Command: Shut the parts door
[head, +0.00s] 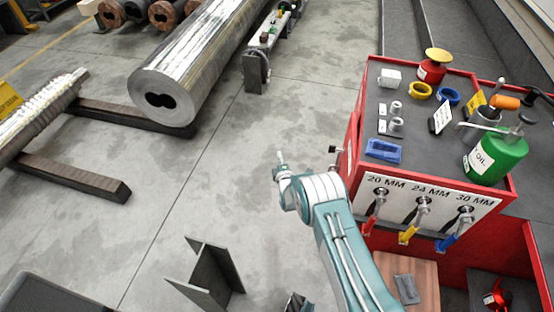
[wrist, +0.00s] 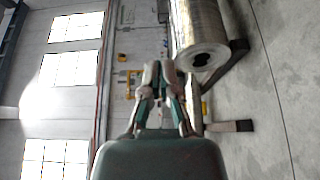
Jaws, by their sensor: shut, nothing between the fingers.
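The red cabinet (head: 507,205) stands at the right in the head view. On its left side a red panel (head: 350,145) with a small dark knob (head: 333,150) shows almost edge-on. This looks like the parts door, but I cannot tell how far it stands open. My gripper (head: 281,157) is left of the knob, apart from it, over the floor. In the wrist view my gripper (wrist: 156,72) is shut and empty, with the fingertips together. The door does not show in the wrist view. My arm hides part of the cabinet's lower left.
The cabinet top holds a green oil can (head: 497,160), a blue block (head: 383,150) and several small parts. Colored handles hang on the white front panel (head: 385,188). A steel I-beam piece (head: 207,274) stands on the floor.

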